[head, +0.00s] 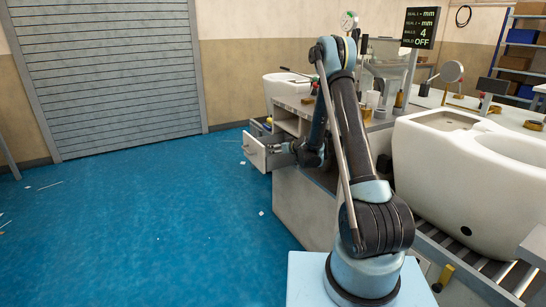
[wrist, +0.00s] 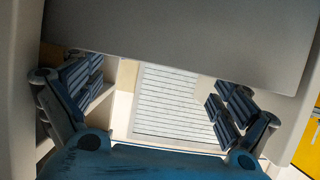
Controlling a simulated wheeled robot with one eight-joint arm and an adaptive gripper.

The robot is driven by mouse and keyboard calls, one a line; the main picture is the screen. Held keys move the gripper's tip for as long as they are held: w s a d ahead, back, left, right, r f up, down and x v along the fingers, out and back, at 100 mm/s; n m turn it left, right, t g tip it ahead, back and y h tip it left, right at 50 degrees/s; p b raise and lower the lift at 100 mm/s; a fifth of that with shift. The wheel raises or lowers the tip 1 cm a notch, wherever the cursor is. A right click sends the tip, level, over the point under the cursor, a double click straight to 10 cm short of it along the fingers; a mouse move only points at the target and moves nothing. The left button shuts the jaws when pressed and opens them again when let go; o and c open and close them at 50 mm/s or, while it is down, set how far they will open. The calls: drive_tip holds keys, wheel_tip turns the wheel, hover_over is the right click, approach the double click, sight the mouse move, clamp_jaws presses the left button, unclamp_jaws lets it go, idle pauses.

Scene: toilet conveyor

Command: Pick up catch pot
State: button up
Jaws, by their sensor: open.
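I cannot pick out the catch pot with certainty in either view. My gripper (head: 279,148) is at a pulled-out drawer (head: 254,152) on the left side of the workbench in the head view. In the wrist view my gripper (wrist: 155,95) has its two ribbed finger pairs wide apart, with nothing held between them. A plain grey panel (wrist: 190,35) fills the top of the wrist view, close to the fingers. Whether the fingers touch it cannot be told. The drawer's inside is mostly hidden in the head view.
A white toilet (head: 440,165) stands on the roller conveyor (head: 480,270) at right. A clear cup (head: 373,98) and a brown bottle (head: 399,100) stand on the bench. A shutter door (head: 110,75) is at the back left. The blue floor (head: 130,225) is mostly free, with small scraps.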

drive_tip(key=shift+x, duration=4.65)
drive_tip(key=c, duration=1.2)
